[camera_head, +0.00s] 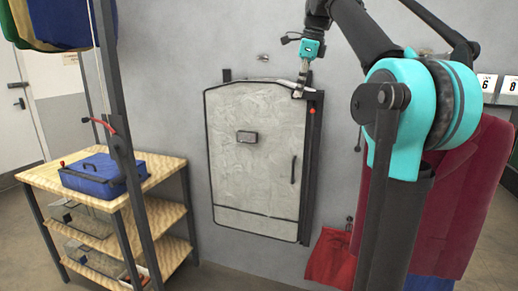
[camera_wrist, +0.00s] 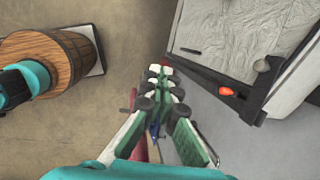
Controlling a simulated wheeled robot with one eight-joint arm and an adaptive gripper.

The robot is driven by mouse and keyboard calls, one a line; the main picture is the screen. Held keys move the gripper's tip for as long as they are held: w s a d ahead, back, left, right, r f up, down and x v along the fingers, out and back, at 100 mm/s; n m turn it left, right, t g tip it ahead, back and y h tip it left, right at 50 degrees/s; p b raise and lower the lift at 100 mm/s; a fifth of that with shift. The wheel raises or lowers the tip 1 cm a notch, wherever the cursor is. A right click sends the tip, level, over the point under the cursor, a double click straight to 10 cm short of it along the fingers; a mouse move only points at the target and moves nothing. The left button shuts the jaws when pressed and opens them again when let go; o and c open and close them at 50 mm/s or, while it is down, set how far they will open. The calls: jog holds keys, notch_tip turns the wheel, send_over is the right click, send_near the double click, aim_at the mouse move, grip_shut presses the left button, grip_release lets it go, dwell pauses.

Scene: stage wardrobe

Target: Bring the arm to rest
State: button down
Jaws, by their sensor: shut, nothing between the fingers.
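My arm reaches across the upper right of the head view, its teal shoulder joint large in front. My gripper (camera_head: 300,91) points down in front of the upper right corner of a pale wall panel (camera_head: 252,160). Whether it touches the panel's dark frame I cannot tell there. In the wrist view my gripper (camera_wrist: 158,73) has its green-padded fingers together at the tips, with nothing held. The pale panel (camera_wrist: 240,40) lies to the right in that view, apart from the fingertips in the picture.
A dark upright bar (camera_head: 311,150) with a red knob (camera_head: 312,110) runs along the panel's right edge. A wooden shelf unit (camera_head: 160,180) with a blue case (camera_head: 103,172) stands left. Dark red garments (camera_head: 470,190) hang right, behind my arm. A red cloth (camera_head: 328,258) hangs low.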

jog(key=s+d+f+n+t, duration=0.1)
jog(key=s+d+f+n, duration=0.15)
jog(key=f+n, duration=0.75)
jog(key=s+d+f+n, duration=0.1)
jog(key=s+f, duration=0.2)
jog(key=f, duration=1.5)
jog(key=s+d+f+n+h, duration=0.1)
jog(key=s+d+f+n, duration=0.1)
jog(key=s+f+n, duration=0.8)
jog(key=s+f, duration=0.9)
jog(key=f, duration=0.4)
jog(key=shift+s+d+f+n+t+h, duration=0.3)
jog(key=shift+f+t+h, duration=0.05)
jog(key=shift+t+h, duration=0.05)
